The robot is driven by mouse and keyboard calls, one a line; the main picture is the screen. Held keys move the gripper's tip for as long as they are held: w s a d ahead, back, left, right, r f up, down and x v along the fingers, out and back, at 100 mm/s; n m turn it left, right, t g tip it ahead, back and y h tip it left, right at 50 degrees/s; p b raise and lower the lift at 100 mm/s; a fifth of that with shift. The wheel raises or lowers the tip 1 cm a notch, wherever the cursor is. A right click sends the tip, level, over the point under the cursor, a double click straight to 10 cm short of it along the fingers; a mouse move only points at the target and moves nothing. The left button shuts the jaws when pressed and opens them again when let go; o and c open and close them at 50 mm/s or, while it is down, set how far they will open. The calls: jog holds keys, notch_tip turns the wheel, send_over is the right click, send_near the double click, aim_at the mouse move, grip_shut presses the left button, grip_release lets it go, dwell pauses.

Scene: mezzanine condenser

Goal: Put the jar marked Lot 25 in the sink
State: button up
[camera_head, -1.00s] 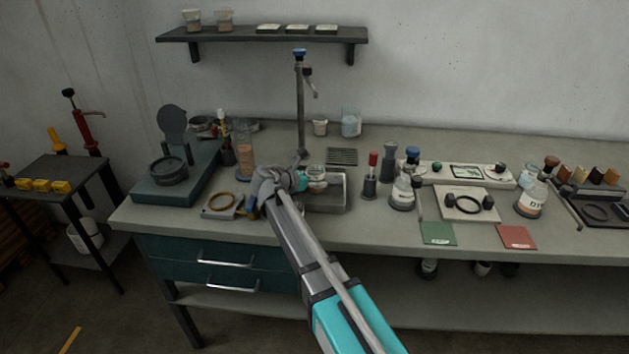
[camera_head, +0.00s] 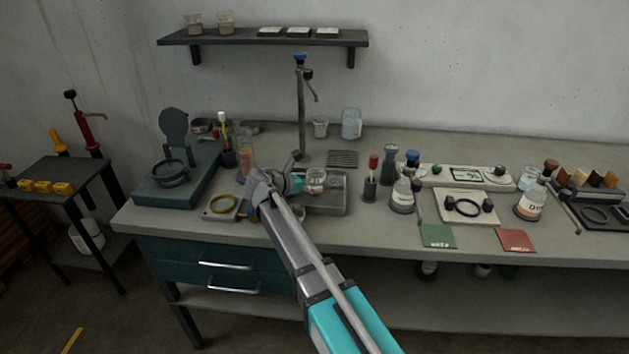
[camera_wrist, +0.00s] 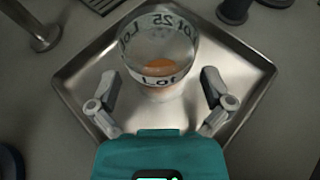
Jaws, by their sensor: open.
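The jar marked Lot 25 (camera_wrist: 158,50) is a clear glass jar with orange contents at the bottom, and its lettering shows in the wrist view. It is in the metal sink (camera_wrist: 240,75), which surrounds it in that view. My gripper (camera_wrist: 160,98) is open, with one finger to each side and the jar just ahead of and between them. In the head view the jar (camera_head: 315,177) shows at the sink (camera_head: 335,203), just right of my gripper (camera_head: 296,183). I cannot tell exactly whether its base touches the sink floor.
A tap (camera_head: 301,110) stands behind the sink, with a drain grille (camera_head: 342,158) beside it. A ring on a pale plate (camera_head: 222,206) lies left of the sink. A red-topped tool (camera_head: 372,178) and a blue-capped flask (camera_head: 403,190) stand to the right.

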jog(key=p+v, duration=0.3)
jog(key=v, duration=0.6)
jog(key=shift+s+a+r, duration=0.1)
jog(key=shift+s+a, duration=0.15)
jog(key=shift+a, duration=0.05)
